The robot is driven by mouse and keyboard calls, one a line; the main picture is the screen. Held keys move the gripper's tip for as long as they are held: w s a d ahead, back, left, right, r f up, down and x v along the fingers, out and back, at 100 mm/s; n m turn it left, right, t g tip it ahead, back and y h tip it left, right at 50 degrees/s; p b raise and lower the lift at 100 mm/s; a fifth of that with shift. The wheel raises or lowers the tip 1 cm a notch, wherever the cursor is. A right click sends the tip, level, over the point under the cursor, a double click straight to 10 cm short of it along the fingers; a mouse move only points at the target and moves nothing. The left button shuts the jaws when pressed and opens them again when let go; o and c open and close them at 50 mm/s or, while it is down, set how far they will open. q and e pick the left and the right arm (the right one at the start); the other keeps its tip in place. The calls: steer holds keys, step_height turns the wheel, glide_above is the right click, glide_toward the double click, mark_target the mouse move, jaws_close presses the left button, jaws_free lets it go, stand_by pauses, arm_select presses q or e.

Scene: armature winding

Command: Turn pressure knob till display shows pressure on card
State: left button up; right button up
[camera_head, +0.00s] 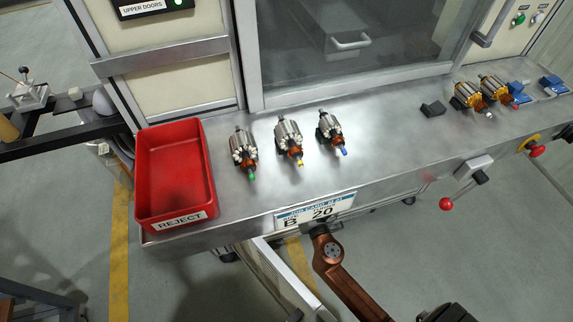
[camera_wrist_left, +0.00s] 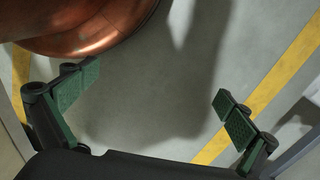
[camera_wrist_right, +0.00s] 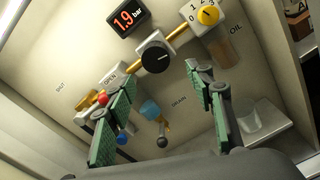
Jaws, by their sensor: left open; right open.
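In the right wrist view a black round knob (camera_wrist_right: 156,57) sits on a brass pipe on a pale panel, just below a display (camera_wrist_right: 128,17) reading 1.9 bar in red-orange digits. My right gripper (camera_wrist_right: 160,78) is open and faces the panel. The knob shows beyond and between its fingertips; contact cannot be told. The job card (camera_head: 314,210) on the bench's front edge reads B and 20; a decimal point is too small to tell. My left gripper (camera_wrist_left: 156,84) is open and empty above the floor.
The panel also has a yellow numbered selector (camera_wrist_right: 208,16), a red knob (camera_wrist_right: 102,99), a blue drain fitting (camera_wrist_right: 150,110) and a clear cup (camera_wrist_right: 247,116). On the steel bench (camera_head: 380,140) stand a red reject bin (camera_head: 178,215) and several armatures (camera_head: 288,138).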

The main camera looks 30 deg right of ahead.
arm_select(q)
steer(key=shift+w+d+r+b, duration=0.15)
steer(key=shift+r+b, duration=0.2)
steer(key=shift+r, duration=0.75)
steer(key=shift+d+r+b, duration=0.15)
steer(key=shift+r+b, duration=0.2)
steer(key=shift+r, duration=0.7)
arm_select(e)
steer(key=shift+r+x, duration=0.25)
steer(key=shift+x, duration=1.7)
steer(key=shift+r+x, duration=0.2)
steer(key=shift+x, duration=1.75)
steer(key=shift+c, duration=0.6)
steer(key=c, duration=1)
steer(key=shift+c, duration=0.2)
